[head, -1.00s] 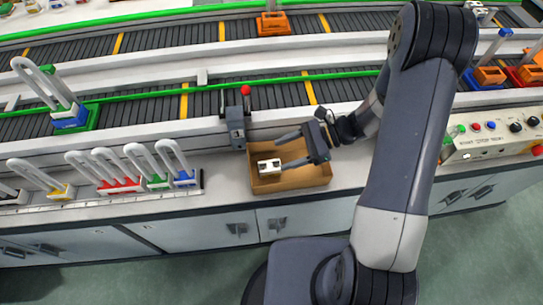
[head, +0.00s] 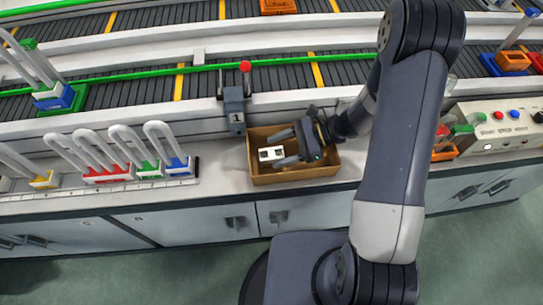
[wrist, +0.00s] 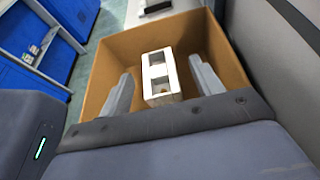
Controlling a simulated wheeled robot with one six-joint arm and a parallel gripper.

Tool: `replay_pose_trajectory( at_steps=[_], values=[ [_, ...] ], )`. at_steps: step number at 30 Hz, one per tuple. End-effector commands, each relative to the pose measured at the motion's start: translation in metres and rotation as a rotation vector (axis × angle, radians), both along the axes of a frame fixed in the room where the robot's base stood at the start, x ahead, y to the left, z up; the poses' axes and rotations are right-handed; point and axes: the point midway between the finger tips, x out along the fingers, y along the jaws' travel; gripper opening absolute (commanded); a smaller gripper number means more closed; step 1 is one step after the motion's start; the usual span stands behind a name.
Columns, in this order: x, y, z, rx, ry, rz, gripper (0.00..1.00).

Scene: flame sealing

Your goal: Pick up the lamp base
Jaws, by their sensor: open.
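The lamp base is a small white block with two square openings (head: 271,154). It sits in an open brown box (head: 300,173) on the bench. In the wrist view the lamp base (wrist: 160,90) lies inside the box (wrist: 112,48), between my two fingers. My gripper (head: 281,149) is open and reaches into the box from the right, with a finger on each side of the block. In the wrist view gaps show between the block and both fingers of my gripper (wrist: 161,72). How deep the fingertips are beside the block is hard to tell.
A grey post with a red knob (head: 236,105) stands just behind the box. A rack of padlock-like lamps with coloured bases (head: 110,173) is at left. A control panel with buttons (head: 500,140) is at right. Conveyor belts (head: 150,90) run behind.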

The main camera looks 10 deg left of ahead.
Motion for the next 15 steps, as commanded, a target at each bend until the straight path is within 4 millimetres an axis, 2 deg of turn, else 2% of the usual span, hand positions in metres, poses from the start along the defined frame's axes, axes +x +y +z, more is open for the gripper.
replay_pose_trajectory(
  at_steps=[7, 15],
  values=[
    [-0.012, 0.032, -0.013, 0.000, 0.004, 0.003, 0.62],
    [-0.013, 0.040, -0.017, 0.000, 0.001, 0.000, 0.62]
  ],
)
